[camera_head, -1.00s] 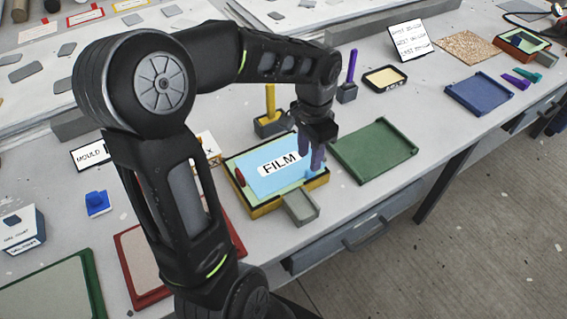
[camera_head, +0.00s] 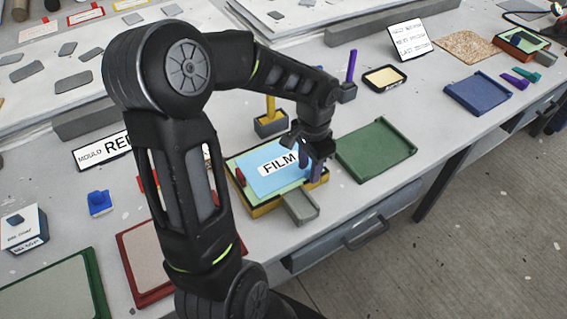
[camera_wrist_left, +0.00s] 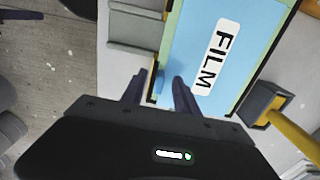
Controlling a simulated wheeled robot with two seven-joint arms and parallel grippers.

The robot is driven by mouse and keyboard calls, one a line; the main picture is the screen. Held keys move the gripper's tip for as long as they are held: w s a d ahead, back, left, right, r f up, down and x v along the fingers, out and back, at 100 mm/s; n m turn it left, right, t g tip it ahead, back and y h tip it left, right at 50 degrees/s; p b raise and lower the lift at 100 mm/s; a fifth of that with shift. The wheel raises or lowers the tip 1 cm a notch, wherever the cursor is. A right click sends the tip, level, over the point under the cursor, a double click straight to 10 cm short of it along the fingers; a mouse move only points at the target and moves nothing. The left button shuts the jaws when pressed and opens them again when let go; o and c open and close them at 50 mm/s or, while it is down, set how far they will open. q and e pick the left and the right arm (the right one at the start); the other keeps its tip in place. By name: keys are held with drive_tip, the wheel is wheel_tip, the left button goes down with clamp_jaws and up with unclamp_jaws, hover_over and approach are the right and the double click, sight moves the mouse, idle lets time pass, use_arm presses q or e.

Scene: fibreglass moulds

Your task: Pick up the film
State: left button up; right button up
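The film (camera_head: 265,184) is a light blue sheet with a white label reading FILM. It lies on a pale green, yellow-edged tray (camera_head: 262,210), and shows large in the left wrist view (camera_wrist_left: 188,42). My left gripper (camera_head: 310,169) is at the film's right end, low and pointing down. In the left wrist view its two fingers (camera_wrist_left: 160,82) stand apart, with a small blue tab (camera_wrist_left: 163,77) at the film's edge between them. I cannot tell whether they touch it. My right gripper is not in view.
A grey block (camera_head: 300,206) adjoins the tray's front. A green tray (camera_head: 376,150) lies close on the right. A grey holder with a yellow handle (camera_head: 271,122) stands behind. A blue tray (camera_head: 478,93) is farther right, with bare table before it.

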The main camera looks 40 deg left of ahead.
use_arm(q)
clamp_jaws()
idle(0.4)
